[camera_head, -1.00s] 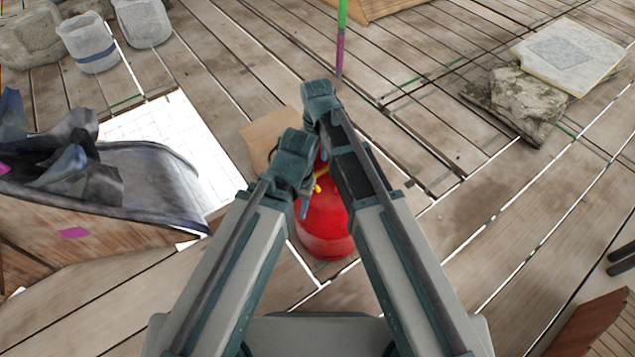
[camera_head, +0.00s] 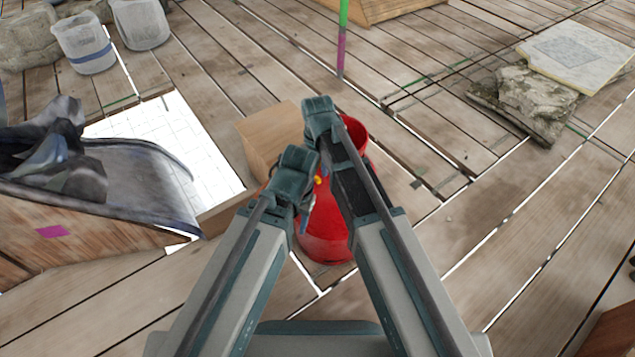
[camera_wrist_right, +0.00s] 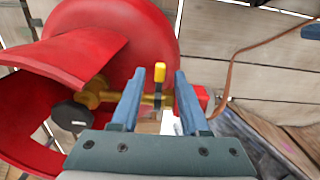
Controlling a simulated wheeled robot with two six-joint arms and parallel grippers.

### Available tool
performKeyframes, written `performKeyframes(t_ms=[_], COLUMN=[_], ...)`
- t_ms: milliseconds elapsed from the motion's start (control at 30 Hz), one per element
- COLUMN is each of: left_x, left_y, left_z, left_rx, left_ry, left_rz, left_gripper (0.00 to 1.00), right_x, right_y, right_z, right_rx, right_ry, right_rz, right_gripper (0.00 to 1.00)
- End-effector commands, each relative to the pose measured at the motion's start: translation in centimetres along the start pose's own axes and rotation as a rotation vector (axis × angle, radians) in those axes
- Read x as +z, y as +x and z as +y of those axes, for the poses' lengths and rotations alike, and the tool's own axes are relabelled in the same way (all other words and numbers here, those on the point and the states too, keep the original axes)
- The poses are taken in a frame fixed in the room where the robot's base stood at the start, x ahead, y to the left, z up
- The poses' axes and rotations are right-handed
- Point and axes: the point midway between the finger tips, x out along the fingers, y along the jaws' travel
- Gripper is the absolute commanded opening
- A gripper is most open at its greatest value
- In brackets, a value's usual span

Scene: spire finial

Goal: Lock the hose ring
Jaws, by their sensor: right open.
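A red drum-shaped hose unit (camera_head: 325,240) stands on the planks below my arms, which partly cover it. In the right wrist view its red body (camera_wrist_right: 140,35) fills the upper left. A brass fitting (camera_wrist_right: 95,92) runs across it, with a yellow lever (camera_wrist_right: 159,76), a red end piece (camera_wrist_right: 203,97) and a dark round knob (camera_wrist_right: 70,115). My right gripper (camera_wrist_right: 160,98) is open, its fingers on either side of the yellow lever. I cannot tell whether they touch the fitting. My left gripper's fingers cannot be made out clearly. I cannot single out the hose ring.
A wooden box (camera_head: 268,138) stands just left of the red unit. A dark heap on a wooden crate (camera_head: 90,250) lies at left. White buckets (camera_head: 85,45) are at the upper left, and a rock with a slab (camera_head: 540,100) at right. The planks at right are mostly clear.

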Motion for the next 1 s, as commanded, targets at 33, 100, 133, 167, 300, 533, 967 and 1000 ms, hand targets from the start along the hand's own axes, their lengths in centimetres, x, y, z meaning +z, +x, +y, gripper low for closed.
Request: performKeyframes(t_ms=[33,100,133,167,300,533,967,1000], left_x=[-0.06,-0.07,-0.08,-0.08,-0.07,-0.07,-0.07,-0.07], left_y=[0.79,0.99,1.02,1.02,0.9,0.9,0.93,0.97], left_z=[0.1,0.13,0.14,0.14,0.13,0.13,0.13,0.14], left_rx=[0.001,0.001,0.001,0.001,0.002,0.002,0.001,0.002], left_ry=[0.001,0.002,0.002,0.002,0.002,0.002,0.002,0.002], left_rz=[0.0,0.001,0.001,0.001,0.001,0.001,0.001,0.001], left_gripper=[0.5,0.5,0.5,0.5,0.5,0.5,0.5,0.5], right_x=[0.0,0.0,0.0,0.0,0.0,0.0,0.03,0.07], right_y=[0.8,1.0,1.02,1.03,0.91,0.9,0.94,0.98], right_z=[0.0,0.0,0.0,0.0,0.0,0.0,-0.01,-0.01], right_rx=[0.0,0.0,0.0,0.0,0.0,0.0,0.0,0.0], right_ry=[0.0,0.0,0.0,0.0,0.0,0.0,0.0,0.0], right_rz=[0.0,0.0,0.0,0.0,0.0,0.0,0.002,0.006], right_gripper=[0.45,0.45,0.45,0.45,0.45,0.2,0.0,0.0])
